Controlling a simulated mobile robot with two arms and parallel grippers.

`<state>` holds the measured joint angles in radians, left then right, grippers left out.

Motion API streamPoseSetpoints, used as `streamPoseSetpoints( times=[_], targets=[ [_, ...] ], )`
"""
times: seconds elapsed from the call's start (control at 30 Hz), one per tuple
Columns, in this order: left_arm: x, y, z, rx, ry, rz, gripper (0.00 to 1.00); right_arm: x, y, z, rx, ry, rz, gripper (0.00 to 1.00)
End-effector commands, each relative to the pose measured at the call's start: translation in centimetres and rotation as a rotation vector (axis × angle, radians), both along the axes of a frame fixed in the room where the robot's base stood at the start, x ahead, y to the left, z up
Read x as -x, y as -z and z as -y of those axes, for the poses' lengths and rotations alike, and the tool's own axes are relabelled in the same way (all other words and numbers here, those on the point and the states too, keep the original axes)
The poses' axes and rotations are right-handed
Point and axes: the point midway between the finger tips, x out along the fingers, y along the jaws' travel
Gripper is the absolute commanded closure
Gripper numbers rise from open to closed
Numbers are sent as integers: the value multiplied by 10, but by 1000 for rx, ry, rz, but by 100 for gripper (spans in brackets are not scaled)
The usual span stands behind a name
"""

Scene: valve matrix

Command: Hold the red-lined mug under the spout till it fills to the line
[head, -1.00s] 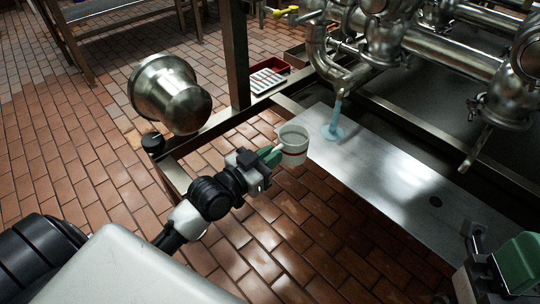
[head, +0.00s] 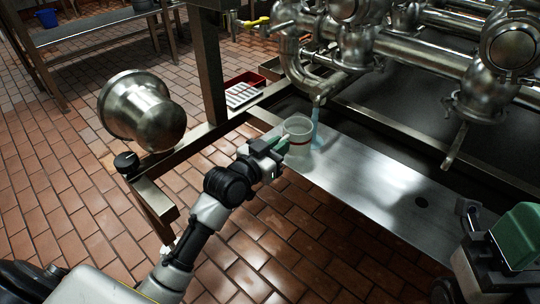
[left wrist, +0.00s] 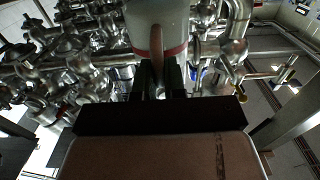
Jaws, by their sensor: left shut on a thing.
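The mug's liquid level cannot be made out. Part of my right gripper (head: 515,240) shows at lower right; its fingertips are unclear.
The metal plate (head: 370,185) stretches right below the pipes and is mostly bare. A large steel vessel (head: 143,110) and a frame post (head: 209,65) stand left of the mug. A red tray (head: 247,80) and a white slotted item (head: 241,95) lie behind.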

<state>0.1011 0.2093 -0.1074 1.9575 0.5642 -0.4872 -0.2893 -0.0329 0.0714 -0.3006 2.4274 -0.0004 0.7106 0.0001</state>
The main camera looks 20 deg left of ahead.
Motion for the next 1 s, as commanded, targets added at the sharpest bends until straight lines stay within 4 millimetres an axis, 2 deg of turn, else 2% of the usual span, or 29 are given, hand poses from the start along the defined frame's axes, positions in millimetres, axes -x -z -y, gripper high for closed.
streamPoseSetpoints(
  times=[0.17,0.6,1.0],
  targets=[
    [-18,0,6,1,0,0,100,4,-10,1,-5,-1,30,57],
    [-55,3,20,1,1,2,100,3,-3,1,-5,-1,11,57],
    [-65,3,24,1,1,1,100,1,-4,0,-3,0,15,57]
  ],
)
